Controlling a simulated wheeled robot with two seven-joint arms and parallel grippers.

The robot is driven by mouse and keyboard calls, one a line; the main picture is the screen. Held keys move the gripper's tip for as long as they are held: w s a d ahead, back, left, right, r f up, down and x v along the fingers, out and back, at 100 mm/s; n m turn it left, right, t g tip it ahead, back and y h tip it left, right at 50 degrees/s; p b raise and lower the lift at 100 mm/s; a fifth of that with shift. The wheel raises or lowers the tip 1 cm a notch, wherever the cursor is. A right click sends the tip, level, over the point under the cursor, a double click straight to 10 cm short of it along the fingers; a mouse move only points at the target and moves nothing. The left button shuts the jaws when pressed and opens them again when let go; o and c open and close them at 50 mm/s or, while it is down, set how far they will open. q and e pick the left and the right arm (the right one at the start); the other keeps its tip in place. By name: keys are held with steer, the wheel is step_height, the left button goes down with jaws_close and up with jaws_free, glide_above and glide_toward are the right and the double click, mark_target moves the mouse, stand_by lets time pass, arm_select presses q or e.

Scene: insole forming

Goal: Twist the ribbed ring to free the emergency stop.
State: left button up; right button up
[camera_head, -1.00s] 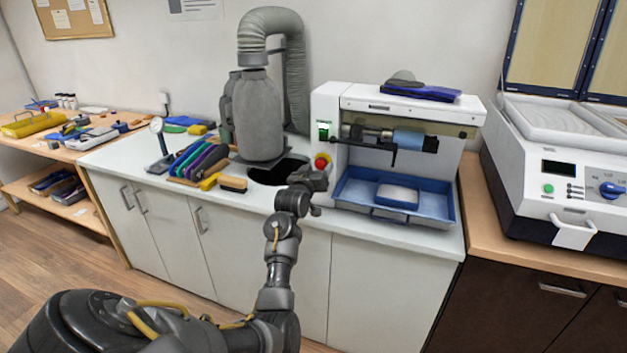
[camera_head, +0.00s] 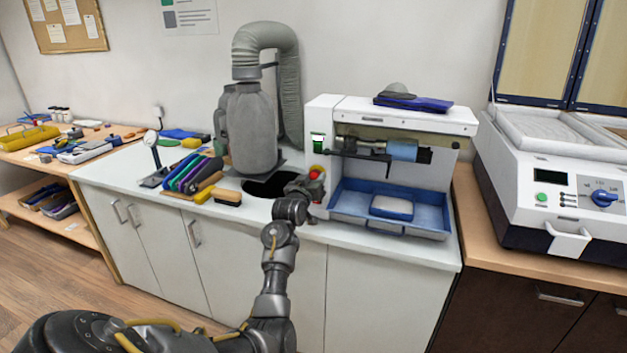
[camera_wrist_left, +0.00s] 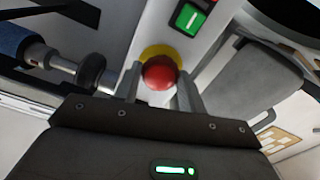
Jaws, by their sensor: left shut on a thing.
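The emergency stop is a red button (camera_head: 315,172) on a yellow base, on the left front face of the white grinding machine (camera_head: 322,108). In the left wrist view the red button (camera_wrist_left: 159,73) sits between the two fingers of my left gripper (camera_wrist_left: 158,88), with the yellow base (camera_wrist_left: 160,52) behind it. My left gripper (camera_head: 308,186) is at the button in the head view and shut on it. Ribs on a ring cannot be made out; the fingers hide the button's sides. My right gripper is not in view.
A green switch (camera_wrist_left: 190,18) is just above the button. A blue tray (camera_head: 345,205) with a pad lies to the right under the machine's spindle (camera_head: 370,146). A dark opening (camera_head: 266,188), a brush (camera_head: 228,197) and a grey dust collector (camera_head: 252,130) stand to the left.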

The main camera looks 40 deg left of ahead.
arm_select(q)
steer(key=m+p, duration=0.1)
steer(key=m, duration=0.2)
steer(key=shift+m, duration=1.4)
steer(key=shift+s+d+p, duration=0.1)
steer(key=shift+s+p, duration=0.1)
steer(key=shift+p, duration=0.35)
steer(key=shift+f, duration=0.1)
steer(key=o, duration=0.8)
steer(key=shift+s, duration=0.1)
